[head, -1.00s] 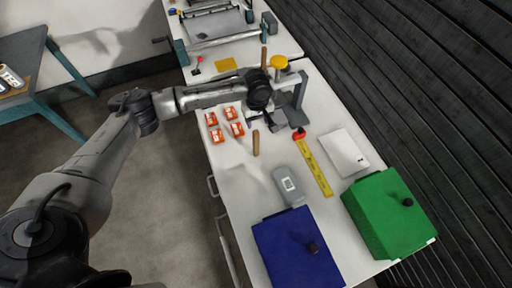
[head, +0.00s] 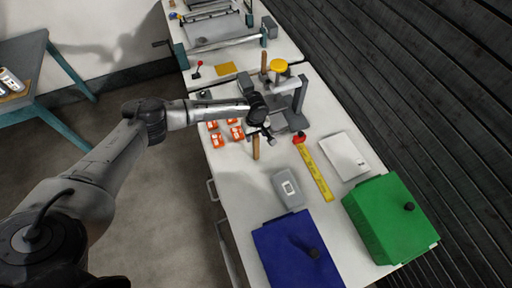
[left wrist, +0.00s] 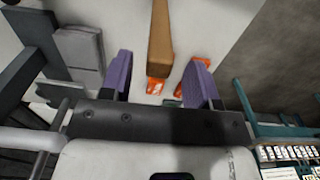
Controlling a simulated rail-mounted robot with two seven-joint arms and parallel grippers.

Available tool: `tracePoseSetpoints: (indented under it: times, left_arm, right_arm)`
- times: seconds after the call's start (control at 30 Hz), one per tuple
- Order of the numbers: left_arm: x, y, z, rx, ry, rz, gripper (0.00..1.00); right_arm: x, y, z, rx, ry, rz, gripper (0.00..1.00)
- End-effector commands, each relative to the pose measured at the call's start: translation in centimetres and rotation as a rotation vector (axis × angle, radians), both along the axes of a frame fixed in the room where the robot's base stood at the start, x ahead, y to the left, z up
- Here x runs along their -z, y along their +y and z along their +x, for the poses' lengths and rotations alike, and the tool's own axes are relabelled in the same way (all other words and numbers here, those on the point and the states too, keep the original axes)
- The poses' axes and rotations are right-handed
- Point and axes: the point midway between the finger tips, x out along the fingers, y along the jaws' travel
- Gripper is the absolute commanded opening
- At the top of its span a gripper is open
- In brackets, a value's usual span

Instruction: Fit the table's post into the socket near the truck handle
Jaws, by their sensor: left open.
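My left gripper (head: 262,133) is open above the bench, by the upper end of a brown wooden bar (head: 256,149). In the left wrist view, my gripper's purple fingers (left wrist: 160,72) stand apart, with the bar (left wrist: 160,35) between and beyond them. I cannot tell whether they touch it. My right gripper is not in view.
A grey stand with a yellow knob (head: 279,66) rises behind the gripper. A yellow ruler (head: 315,171), white box (head: 344,155), grey device (head: 287,188), blue box (head: 290,262) and green box (head: 385,220) occupy the bench.

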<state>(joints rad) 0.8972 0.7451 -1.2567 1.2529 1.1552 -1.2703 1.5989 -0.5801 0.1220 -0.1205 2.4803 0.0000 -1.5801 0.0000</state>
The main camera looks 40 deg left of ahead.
Motion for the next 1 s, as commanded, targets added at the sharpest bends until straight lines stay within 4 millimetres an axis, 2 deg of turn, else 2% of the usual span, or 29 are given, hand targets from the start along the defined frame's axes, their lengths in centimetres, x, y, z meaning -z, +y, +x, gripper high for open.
tracePoseSetpoints:
  times: [0.13,0.3,0.6,1.0]
  left_arm:
    - [2.1,-0.3,0.0,0.0,0.001,0.002,0.55]
    - [3.6,-0.3,0.0,0.0,0.0,-0.001,0.55]
    - [3.9,-0.3,0.0,0.0,0.0,0.0,0.55]
    - [3.8,-0.3,0.0,0.0,0.0,0.0,0.18]
  right_arm:
    - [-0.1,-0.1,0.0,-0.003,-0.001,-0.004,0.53]
    - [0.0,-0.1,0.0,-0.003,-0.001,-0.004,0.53]
    - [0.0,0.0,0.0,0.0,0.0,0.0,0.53]
    - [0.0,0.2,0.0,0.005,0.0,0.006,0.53]
